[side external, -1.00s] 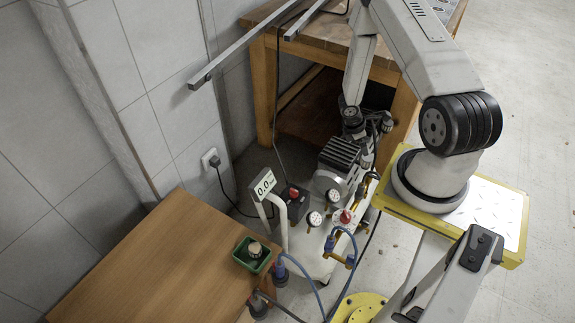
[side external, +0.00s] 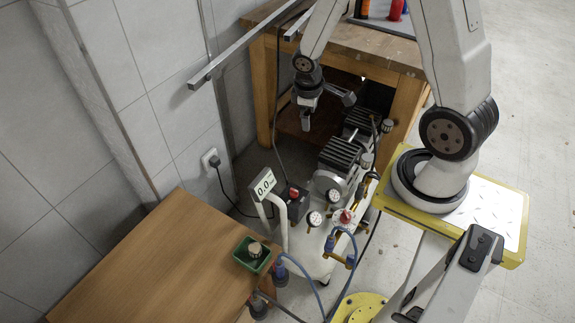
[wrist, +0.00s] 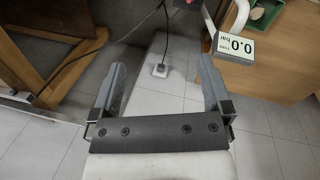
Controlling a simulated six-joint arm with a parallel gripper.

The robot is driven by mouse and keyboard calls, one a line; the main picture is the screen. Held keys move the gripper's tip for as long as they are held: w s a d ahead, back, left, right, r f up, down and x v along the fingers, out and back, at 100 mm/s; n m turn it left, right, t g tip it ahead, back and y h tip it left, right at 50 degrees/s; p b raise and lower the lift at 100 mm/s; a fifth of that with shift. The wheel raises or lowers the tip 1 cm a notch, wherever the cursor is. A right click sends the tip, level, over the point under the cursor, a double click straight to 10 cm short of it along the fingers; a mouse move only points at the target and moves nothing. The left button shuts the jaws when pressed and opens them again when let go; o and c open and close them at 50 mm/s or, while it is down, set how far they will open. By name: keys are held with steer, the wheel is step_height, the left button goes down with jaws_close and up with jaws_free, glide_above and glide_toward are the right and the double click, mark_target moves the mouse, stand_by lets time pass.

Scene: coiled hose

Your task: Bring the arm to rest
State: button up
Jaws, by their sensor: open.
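My gripper (wrist: 160,85) is open and empty in the wrist view, its two grey fingers wide apart over the tiled surface. In the side external view my gripper (side external: 306,120) hangs in front of the wooden workbench, behind and left of the compressor (side external: 345,160). It touches nothing that I can see. My arm reaches over from its base on the yellow-edged plate at the right.
The gauge display (side external: 263,185) reads 0.0 and stands beside the compressor. A wooden table (side external: 140,260) holds a green tray (side external: 240,262). The wooden workbench (side external: 375,45) stands behind. A black cable runs from the wall socket (side external: 210,160). Bare floor lies at the right.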

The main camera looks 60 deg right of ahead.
steer(key=s+a+r+m+t+y, duration=0.2)
steer(key=a+r, duration=0.6)
steer(key=a, duration=0.4)
steer(key=shift+s+a+m, duration=0.4)
steer(key=shift+s+m, duration=0.1)
steer(key=shift+f, duration=0.1)
